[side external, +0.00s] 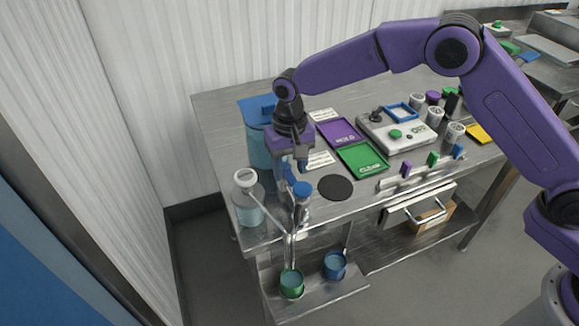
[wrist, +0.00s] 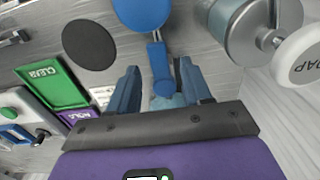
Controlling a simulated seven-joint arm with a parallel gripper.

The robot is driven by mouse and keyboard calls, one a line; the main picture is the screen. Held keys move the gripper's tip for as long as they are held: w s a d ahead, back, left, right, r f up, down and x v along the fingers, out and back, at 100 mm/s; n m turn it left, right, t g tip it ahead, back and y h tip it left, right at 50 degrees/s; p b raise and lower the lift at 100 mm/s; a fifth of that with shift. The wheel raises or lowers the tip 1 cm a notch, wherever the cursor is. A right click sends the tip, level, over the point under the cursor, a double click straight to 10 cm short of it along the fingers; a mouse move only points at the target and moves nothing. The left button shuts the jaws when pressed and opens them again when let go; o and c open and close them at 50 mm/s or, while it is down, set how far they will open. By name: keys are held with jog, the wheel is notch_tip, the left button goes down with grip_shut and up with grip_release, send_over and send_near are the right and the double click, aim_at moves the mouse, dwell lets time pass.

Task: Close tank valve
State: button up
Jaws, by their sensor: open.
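The blue tank (side external: 258,150) stands at the table's left end, partly behind my gripper (side external: 292,168). A round blue knob or cap (side external: 302,188) sits at the front edge, just below my fingers; it also shows in the wrist view (wrist: 142,10). In the wrist view a flat blue lever (wrist: 157,58) lies near the knob and reaches between my open fingers (wrist: 160,72). The fingers are on both sides of the lever, with a visible gap. Whether the lever is the tank valve's handle, and whether the valve is open, I cannot tell.
A soap bottle (side external: 248,205) stands left of my gripper. Below the front edge, a green cup (side external: 291,284) and a blue cup (side external: 335,265) stand on a low shelf. A black disc (side external: 335,188), a green tray (side external: 363,159) and a purple tray (side external: 339,133) lie right.

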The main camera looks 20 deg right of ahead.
jog(key=shift+f, duration=0.35)
grip_shut()
